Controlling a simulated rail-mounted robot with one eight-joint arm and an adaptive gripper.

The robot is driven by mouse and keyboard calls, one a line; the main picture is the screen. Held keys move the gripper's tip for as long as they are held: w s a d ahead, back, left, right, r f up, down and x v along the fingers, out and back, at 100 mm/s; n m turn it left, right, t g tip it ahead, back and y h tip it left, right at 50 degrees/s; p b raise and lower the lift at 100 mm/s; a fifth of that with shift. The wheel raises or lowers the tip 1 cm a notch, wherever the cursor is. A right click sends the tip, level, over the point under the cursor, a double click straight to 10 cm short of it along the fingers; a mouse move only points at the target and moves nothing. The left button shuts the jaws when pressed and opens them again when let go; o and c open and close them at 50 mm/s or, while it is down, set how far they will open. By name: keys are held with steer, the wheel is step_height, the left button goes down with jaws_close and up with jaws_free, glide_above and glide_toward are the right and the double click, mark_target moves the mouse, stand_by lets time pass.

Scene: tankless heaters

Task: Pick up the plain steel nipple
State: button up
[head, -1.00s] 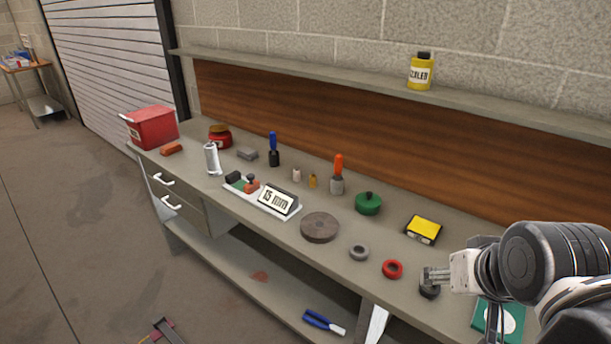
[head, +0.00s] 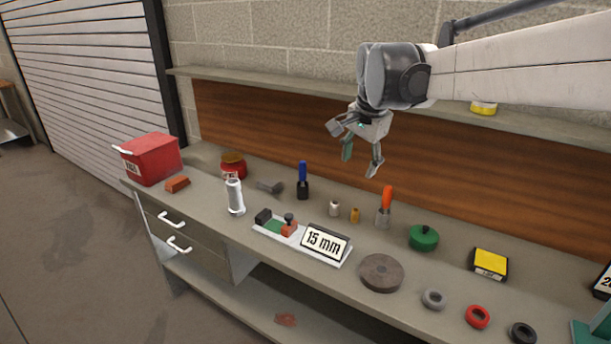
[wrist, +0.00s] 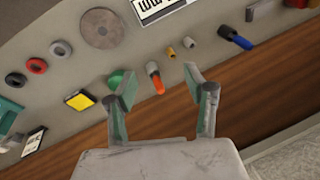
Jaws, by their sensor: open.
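The plain steel nipple (head: 334,208) looks like a small pale grey fitting standing on the bench. A brass-coloured fitting (head: 355,215) of similar size stands just right of it. My gripper (head: 360,166) is open and empty, in the air above these two small fittings, fingers pointing down. In the wrist view the steel nipple (wrist: 190,43) is beyond the right fingertip, and the brass fitting (wrist: 170,52) is beyond the gap between the fingers (wrist: 160,72). Nothing hides the nipple in either view.
A blue-handled tool (head: 302,182) and an orange-handled tool (head: 384,212) stand upright on either side of the fittings. A white tray with a "15 mm" sign (head: 325,242) lies in front. A green lidded pot (head: 423,238) is to the right. A shelf (head: 290,97) runs behind.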

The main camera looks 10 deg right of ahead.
steer(key=w+f+m+g, duration=0.2)
steer(key=w+f+m, duration=0.25)
steer(key=w, duration=0.85)
steer(key=m+g, duration=0.1)
steer(key=m, duration=0.4)
glide_above(335, 202)
step_height(335, 202, down, 13)
steer(key=f, duration=0.7)
steer(key=shift+w+a+f, duration=0.1)
steer(key=shift+a+f, duration=0.15)
steer(key=shift+f, duration=0.15)
steer(key=shift+d+f, duration=0.2)
steer(key=shift+f, duration=2.45)
jaws_close()
